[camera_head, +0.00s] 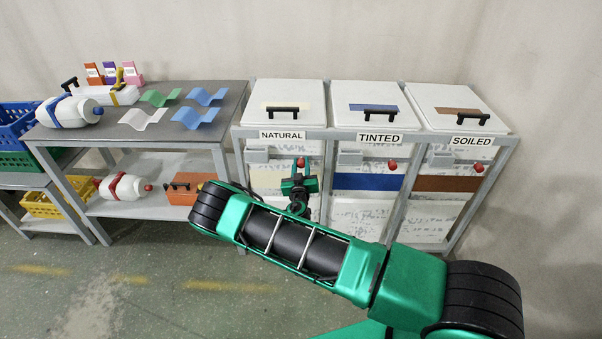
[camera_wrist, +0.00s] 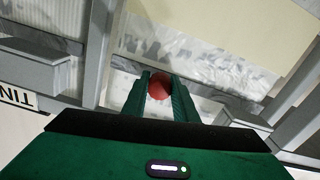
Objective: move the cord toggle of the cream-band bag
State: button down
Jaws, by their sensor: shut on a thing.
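The cream-band bag (camera_head: 265,178) hangs in the rack bay under the NATURAL lid, partly hidden behind my arm. Its cream band also fills the upper right of the wrist view (camera_wrist: 235,35). The bag's red cord toggle (camera_head: 300,162) shows at the tip of my gripper (camera_head: 299,176). In the wrist view the red toggle (camera_wrist: 159,86) sits between the two green fingers of my gripper (camera_wrist: 160,92), which are shut on it. The cord itself cannot be made out.
Bags with a blue band (camera_head: 368,182) and a brown band (camera_head: 446,184) hang to the right, each with a red toggle. Grey rack posts (camera_wrist: 98,55) stand close beside my gripper. A bench (camera_head: 200,141) with bottles and wavy sheets stands left. The floor in front is clear.

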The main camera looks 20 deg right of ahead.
jog(key=shift+w, duration=0.25)
jog(key=c, duration=1.4)
grip_release()
jog(key=v, duration=1)
jog(key=shift+s, duration=0.3)
